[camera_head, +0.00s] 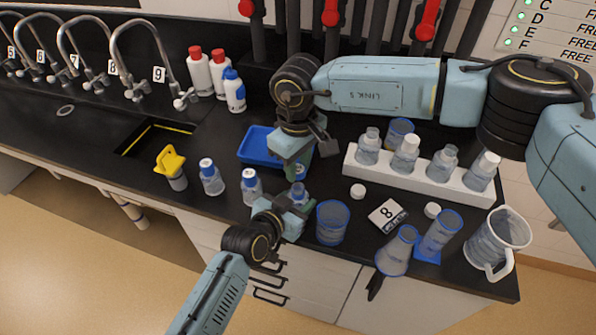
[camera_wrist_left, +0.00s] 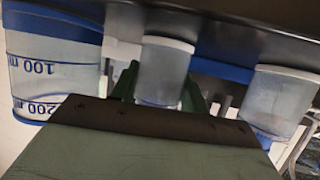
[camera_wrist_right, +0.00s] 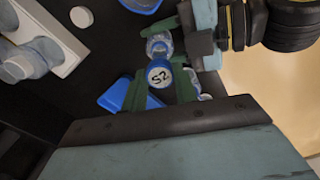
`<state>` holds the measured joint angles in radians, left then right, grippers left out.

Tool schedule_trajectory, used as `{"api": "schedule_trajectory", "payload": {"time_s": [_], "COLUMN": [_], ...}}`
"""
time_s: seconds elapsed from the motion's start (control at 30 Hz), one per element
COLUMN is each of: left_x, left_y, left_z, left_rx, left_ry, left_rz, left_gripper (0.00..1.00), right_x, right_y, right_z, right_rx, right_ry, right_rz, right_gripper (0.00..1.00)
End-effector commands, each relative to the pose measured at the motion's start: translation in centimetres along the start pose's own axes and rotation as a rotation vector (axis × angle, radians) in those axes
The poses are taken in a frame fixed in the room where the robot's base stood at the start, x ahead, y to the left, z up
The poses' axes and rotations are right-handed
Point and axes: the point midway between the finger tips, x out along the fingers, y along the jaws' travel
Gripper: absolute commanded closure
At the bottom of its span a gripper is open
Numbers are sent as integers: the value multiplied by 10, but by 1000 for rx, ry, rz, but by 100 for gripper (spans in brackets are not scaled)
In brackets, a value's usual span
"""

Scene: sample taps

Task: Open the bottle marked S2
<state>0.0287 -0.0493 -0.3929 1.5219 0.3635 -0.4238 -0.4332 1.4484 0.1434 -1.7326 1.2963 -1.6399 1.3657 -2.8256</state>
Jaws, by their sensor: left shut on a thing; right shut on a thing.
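The blue cap marked S2 (camera_wrist_right: 159,75) is between the fingers of my right gripper (camera_wrist_right: 160,85), which is shut on it. In the head view my right gripper (camera_head: 299,168) is just above my left gripper (camera_head: 290,205). The clear bottle (camera_wrist_right: 158,44) shows beside the cap in the right wrist view, its top uncovered; the cap looks apart from it. My left gripper is shut on this bottle, which also shows between its fingers in the left wrist view (camera_wrist_left: 163,72). It stands roughly upright at the bench's front edge.
A blue tray (camera_head: 252,158) lies behind the grippers. A beaker (camera_head: 333,224) stands close right of my left gripper. A white rack (camera_head: 440,187) with bottles is at the right.

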Motion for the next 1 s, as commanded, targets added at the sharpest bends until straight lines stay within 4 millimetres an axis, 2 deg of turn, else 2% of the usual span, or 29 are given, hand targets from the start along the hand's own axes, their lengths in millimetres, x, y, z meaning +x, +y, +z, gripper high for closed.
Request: {"api": "schedule_trajectory", "payload": {"time_s": [0.07, 0.27, 0.3, 0.47, 0.77, 0.87, 1.0], "left_x": [0, 0, 0, 0, -1, -7, -26], "left_y": [0, 0, 0, 0, 0, 0, 0], "left_z": [1, 1, 1, 0, 0, 0, 0], "left_rx": [0, 0, 0, 0, 0, 0, 2], "left_ry": [-1, -1, -1, -1, 0, -1, -1], "left_rz": [0, 0, 0, 0, 0, 0, 0], "left_gripper": [100, 100, 50, 30, 30, 30, 30], "right_x": [-7, -7, -7, -7, -7, -8, -11], "right_y": [0, 0, 0, 0, 0, 0, 0], "right_z": [0, 0, 0, 0, 0, 0, 0], "right_rx": [0, 0, 0, 0, 0, 0, -1], "right_ry": [1, 0, 0, 0, 0, 0, 0], "right_rz": [1, 0, 0, 0, 0, 0, 0], "right_gripper": [98, 98, 98, 98, 98, 98, 98]}}
